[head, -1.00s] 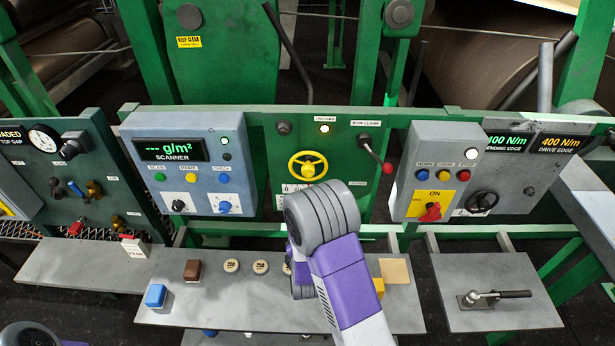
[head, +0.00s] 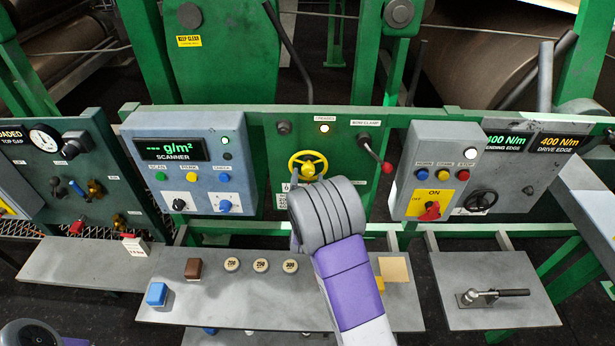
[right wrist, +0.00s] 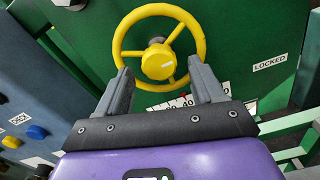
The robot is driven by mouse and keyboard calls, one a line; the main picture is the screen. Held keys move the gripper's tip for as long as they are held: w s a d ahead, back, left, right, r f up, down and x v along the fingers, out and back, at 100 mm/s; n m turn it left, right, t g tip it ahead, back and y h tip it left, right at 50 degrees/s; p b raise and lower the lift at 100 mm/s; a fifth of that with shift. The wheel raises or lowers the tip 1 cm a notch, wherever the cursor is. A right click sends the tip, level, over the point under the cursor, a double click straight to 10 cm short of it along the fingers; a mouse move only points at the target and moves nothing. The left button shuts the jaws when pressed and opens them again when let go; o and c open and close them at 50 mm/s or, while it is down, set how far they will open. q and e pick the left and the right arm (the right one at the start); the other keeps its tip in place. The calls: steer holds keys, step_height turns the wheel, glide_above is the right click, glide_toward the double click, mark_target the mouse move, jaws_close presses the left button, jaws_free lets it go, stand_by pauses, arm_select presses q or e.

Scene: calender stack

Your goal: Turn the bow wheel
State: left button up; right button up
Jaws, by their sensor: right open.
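The yellow bow wheel (head: 308,165) is mounted on the green middle panel, with a hub and spokes. In the right wrist view the whole wheel (right wrist: 158,62) shows, with a scale with numbers partly visible below it. My right gripper (right wrist: 160,82) is open, its two grey fingers pointing at the wheel, one on each side of the hub over the lower rim. I cannot tell if the fingers touch the rim. My left gripper is not in view.
A red-knobbed bow clamp lever (head: 377,155) stands right of the wheel, near a "LOCKED" label (right wrist: 270,62). The scanner box (head: 190,165) is to the left and a switch box (head: 436,175) to the right. A grey shelf (head: 240,312) below holds round weights and blocks.

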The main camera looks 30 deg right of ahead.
steer(key=shift+w+d, duration=0.25)
steer(key=shift+w, duration=0.15)
steer(key=shift+c, duration=0.2)
steer(key=c, duration=1)
steer(key=shift+m, duration=0.3)
